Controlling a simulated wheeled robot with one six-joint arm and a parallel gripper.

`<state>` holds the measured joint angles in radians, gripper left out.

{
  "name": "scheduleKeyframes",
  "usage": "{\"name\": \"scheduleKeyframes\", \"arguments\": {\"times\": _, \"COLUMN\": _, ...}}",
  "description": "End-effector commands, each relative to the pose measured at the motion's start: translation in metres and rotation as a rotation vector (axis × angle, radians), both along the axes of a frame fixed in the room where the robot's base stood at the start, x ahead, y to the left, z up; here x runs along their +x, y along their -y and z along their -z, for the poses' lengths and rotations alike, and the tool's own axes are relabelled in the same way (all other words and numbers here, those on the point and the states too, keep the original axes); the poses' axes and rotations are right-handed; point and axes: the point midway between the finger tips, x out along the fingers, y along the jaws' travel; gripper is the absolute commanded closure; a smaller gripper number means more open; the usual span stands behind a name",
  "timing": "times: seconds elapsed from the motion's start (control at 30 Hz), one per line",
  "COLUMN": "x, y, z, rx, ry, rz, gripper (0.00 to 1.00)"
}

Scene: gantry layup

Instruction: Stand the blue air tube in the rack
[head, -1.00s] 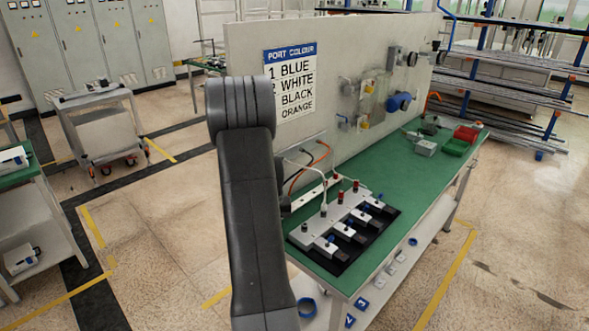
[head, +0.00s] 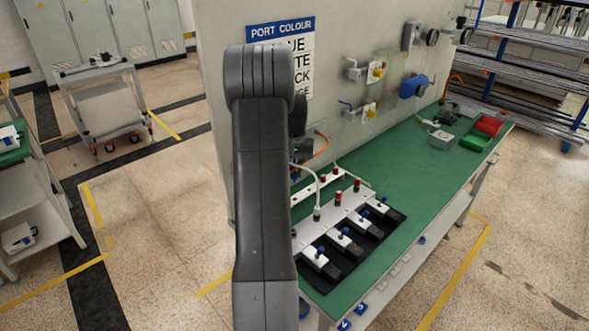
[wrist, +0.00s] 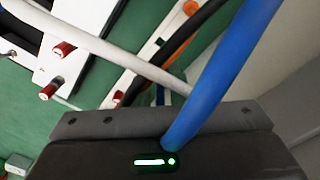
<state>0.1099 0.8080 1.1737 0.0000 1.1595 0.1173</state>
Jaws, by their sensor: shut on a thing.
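The blue air tube (wrist: 215,75) shows large in the wrist view, rising from my gripper (wrist: 165,128) to the top right. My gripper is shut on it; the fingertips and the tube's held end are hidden. In the head view my own arm covers the tube, and most of the gripper. A narrow white strip with holes (wrist: 180,25) shows below the tube in the wrist view, and behind the valve block in the head view (head: 305,193). I cannot tell for sure that this strip is the rack. A white tube (wrist: 110,50) crosses behind the blue one.
A white block (head: 340,212) with red-topped fittings and several valves stands on the green bench (head: 390,170). The upright panel (head: 345,120) with the port colour sign (head: 300,60) rises close behind. Red (head: 488,124) and green (head: 475,143) bins stand at the bench's far end.

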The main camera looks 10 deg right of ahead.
Motion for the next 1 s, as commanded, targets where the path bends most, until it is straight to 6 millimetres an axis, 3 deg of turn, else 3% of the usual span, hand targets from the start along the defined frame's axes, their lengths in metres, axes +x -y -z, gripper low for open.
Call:
{"name": "scheduleKeyframes", "arguments": {"times": 0.27, "x": -0.001, "y": 0.0, "z": 0.012, "rx": 0.0, "ry": -0.001, "rz": 0.007, "gripper": 1.0}}
{"name": "scheduleKeyframes", "arguments": {"times": 0.7, "x": -0.001, "y": 0.0, "z": 0.051, "rx": 0.0, "ry": 0.0, "rz": 0.006, "gripper": 1.0}}
{"name": "scheduleKeyframes", "arguments": {"times": 1.0, "x": -0.001, "y": 0.0, "z": 0.059, "rx": 0.0, "ry": 0.0, "rz": 0.006, "gripper": 1.0}}
